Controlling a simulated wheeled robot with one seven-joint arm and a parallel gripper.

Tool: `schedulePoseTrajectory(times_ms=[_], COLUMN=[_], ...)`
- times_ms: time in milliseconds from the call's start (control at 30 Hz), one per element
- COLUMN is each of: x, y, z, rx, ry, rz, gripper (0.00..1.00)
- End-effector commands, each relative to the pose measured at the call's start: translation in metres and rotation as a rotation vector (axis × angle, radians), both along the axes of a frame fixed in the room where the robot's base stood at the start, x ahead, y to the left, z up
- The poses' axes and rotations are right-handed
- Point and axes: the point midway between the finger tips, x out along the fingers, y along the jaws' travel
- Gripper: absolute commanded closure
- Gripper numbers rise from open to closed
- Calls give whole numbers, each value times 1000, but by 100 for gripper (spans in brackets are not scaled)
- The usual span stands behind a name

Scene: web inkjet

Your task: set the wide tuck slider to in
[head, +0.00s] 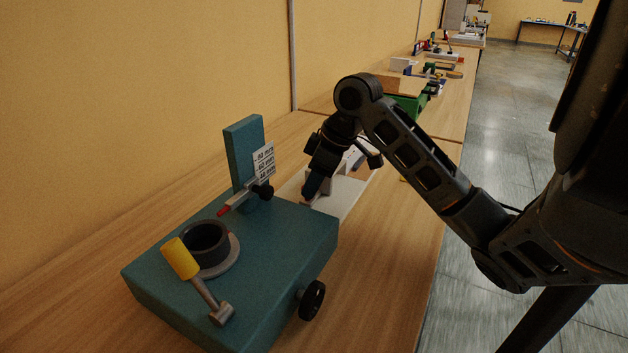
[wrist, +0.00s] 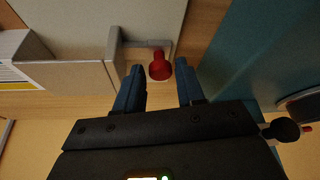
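In the wrist view a red knob (wrist: 158,67) sits on a grey bracket or arm (wrist: 134,43) at the edge of a pale box (wrist: 70,75). It may be the wide tuck slider; no readable label confirms this. My gripper (wrist: 160,70) is open, its blue fingers on either side of the knob with a visible gap at each. I cannot tell how deep the knob lies between them. In the head view my gripper (head: 310,188) points down at the near end of a pale machine (head: 346,197), just behind the teal machine. My gripper hides the knob there.
The teal machine (head: 290,238), with an upright post (head: 240,150), a black ring and a yellow-handled lever (head: 181,258), stands close in front of my gripper. Its side (wrist: 240,55) is near the right finger. A green box (head: 408,104) stands farther along the bench.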

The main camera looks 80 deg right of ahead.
Motion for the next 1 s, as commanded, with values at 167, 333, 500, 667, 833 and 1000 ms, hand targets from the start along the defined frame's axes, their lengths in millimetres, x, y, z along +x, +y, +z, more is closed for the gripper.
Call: schedulePoseTrajectory(times_ms=[167,333,500,667,833,1000], x=[0,0,0,0,0,0], y=[0,0,0,0,-16,-44], z=[0,0,0,0,-1,-1], rx=[0,0,0,0,-1,-1], ry=[0,0,0,0,3,2], rz=[0,0,0,0,-3,-3], gripper=[79,96,100,100,100,100])
